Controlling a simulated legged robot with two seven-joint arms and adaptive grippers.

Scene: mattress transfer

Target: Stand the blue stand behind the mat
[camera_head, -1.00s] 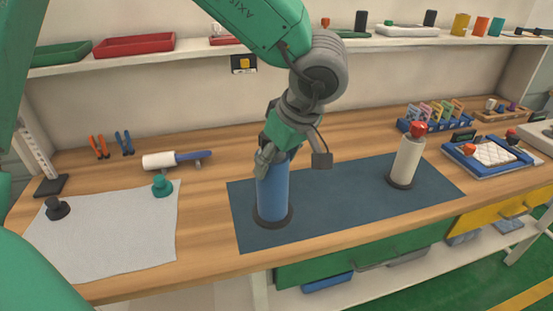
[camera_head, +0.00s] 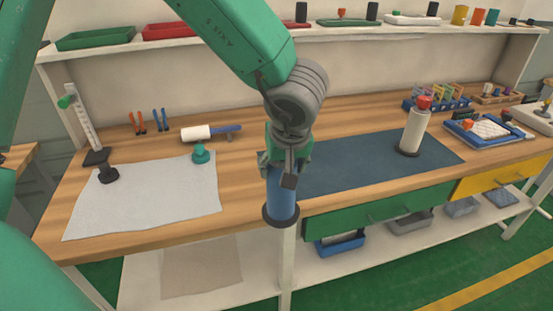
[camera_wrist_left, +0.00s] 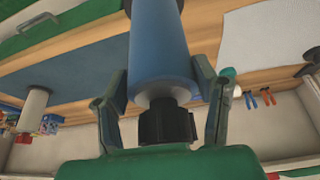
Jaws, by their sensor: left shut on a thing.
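The blue stand (camera_head: 281,205) is a blue cylinder with a dark round base. My left gripper (camera_head: 283,170) is shut on its upper part and holds it upright at the bench's front edge, left of the mat. In the left wrist view the blue stand (camera_wrist_left: 160,50) sits between the two fingers of the left gripper (camera_wrist_left: 162,95). The dark blue mat (camera_head: 370,165) lies on the bench, its left end partly hidden by the gripper. A white stand with a red top (camera_head: 413,132) stands on the mat's right part. My right gripper is not in view.
A light cloth (camera_head: 150,200) lies left on the bench, with a green knob (camera_head: 201,154) and a dark knob (camera_head: 108,174) on it. A white roller (camera_head: 197,133) lies behind. A strip of bare wood lies behind the mat. A blue tray (camera_head: 480,133) is at right.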

